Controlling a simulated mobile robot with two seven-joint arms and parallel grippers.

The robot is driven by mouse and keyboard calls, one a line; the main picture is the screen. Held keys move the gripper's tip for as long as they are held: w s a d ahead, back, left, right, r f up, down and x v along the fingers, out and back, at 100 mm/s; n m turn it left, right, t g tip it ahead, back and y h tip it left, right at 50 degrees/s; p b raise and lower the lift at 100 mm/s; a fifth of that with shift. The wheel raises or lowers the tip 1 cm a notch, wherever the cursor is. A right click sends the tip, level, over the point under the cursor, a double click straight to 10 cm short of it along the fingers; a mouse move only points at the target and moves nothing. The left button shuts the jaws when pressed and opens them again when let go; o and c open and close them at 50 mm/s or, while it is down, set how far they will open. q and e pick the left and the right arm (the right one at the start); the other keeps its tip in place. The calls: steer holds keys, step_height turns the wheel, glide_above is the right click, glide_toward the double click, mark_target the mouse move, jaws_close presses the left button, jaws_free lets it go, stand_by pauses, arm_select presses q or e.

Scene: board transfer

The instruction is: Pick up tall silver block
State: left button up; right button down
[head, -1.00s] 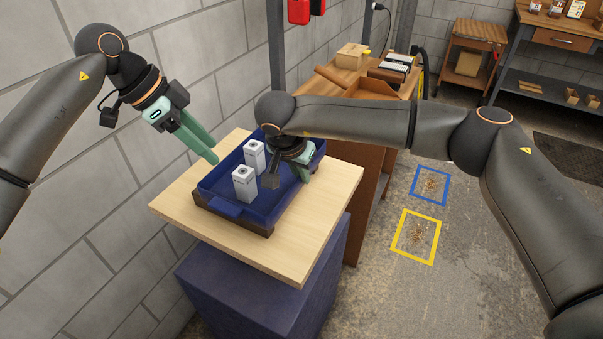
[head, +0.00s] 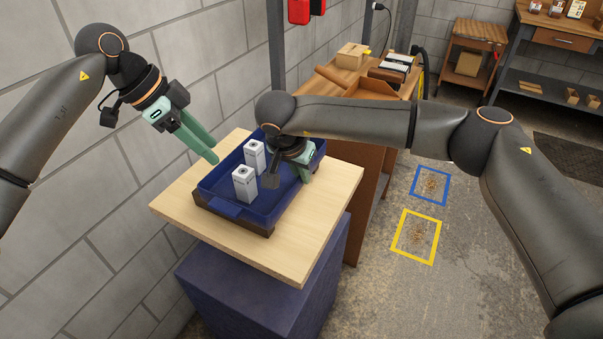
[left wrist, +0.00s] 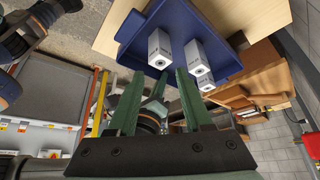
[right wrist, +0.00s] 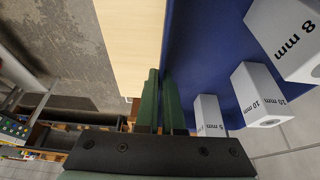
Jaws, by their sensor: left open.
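Several pale silver-white blocks stand in a blue tray (head: 227,208). One (head: 244,185) is near the front and another (head: 254,158) further back. The right wrist view shows three, marked 8 mm (right wrist: 292,35), 10 mm (right wrist: 262,92) and 5 mm (right wrist: 210,115); the left wrist view also shows three, including one at its left (left wrist: 160,47). I cannot tell which is tallest. My left gripper (head: 202,146) is open and empty, above the tray's left side, apart from the blocks.
The tray lies on a wooden board (head: 280,262) on a blue pedestal (head: 265,293). A grey block wall (head: 120,215) runs close along the left. A wooden workbench (head: 375,95) stands behind. Yellow (head: 404,210) and blue (head: 413,186) squares mark the floor at right.

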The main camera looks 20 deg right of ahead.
mark_target(239, 175)
arm_select(q)
steer(key=shift+o, duration=1.4)
steer(key=shift+m, duration=0.3)
steer(key=shift+o, duration=0.5)
steer(key=shift+s+m, duration=0.1)
steer(key=shift+m, duration=0.5)
steer(key=d+f+m+t, duration=0.1)
steer(key=m, duration=0.7)
steer(key=d+f+m+t, duration=0.1)
steer(key=f+m+t, duration=0.1)
steer(key=m, duration=0.6)
steer(key=s+d+f+m+t+y, duration=0.1)
steer(key=d+f+m, duration=0.1)
steer(key=m, duration=0.7)
steer(key=shift+s+f+t, duration=0.1)
steer(key=shift+t, duration=0.2)
steer(key=shift+s+f+x, duration=0.1)
steer(key=shift+x, duration=1.2)
steer(key=shift+s+f+x, duration=0.1)
steer(key=shift+s+x, duration=0.05)
steer(key=shift+x, duration=1.2)
